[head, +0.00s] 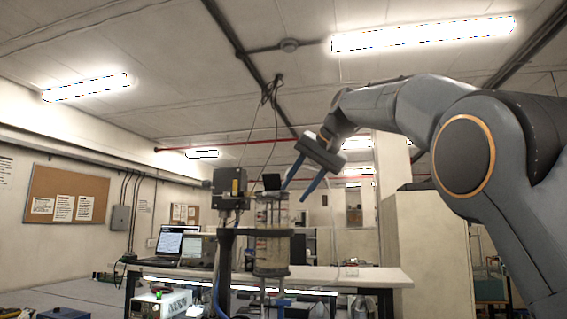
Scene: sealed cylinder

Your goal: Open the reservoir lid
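A clear cylinder (271,240), the reservoir, stands upright in a dark frame (227,232) near the middle of the head view. A small dark square piece (272,181) shows at its top; it looks like a raised lid, but I cannot tell for certain. My gripper (294,194) comes down from the upper right with two blue fingers spread apart and nothing between them. The left fingertip overlaps the cylinder's top right rim in the picture; I cannot tell whether it touches. The right fingertip is just right of the cylinder.
A grey box (230,184) with cables is mounted left of the cylinder's top. A white-topped bench (340,274) with a laptop (176,243) stands behind. A pale cabinet (425,250) is at the right.

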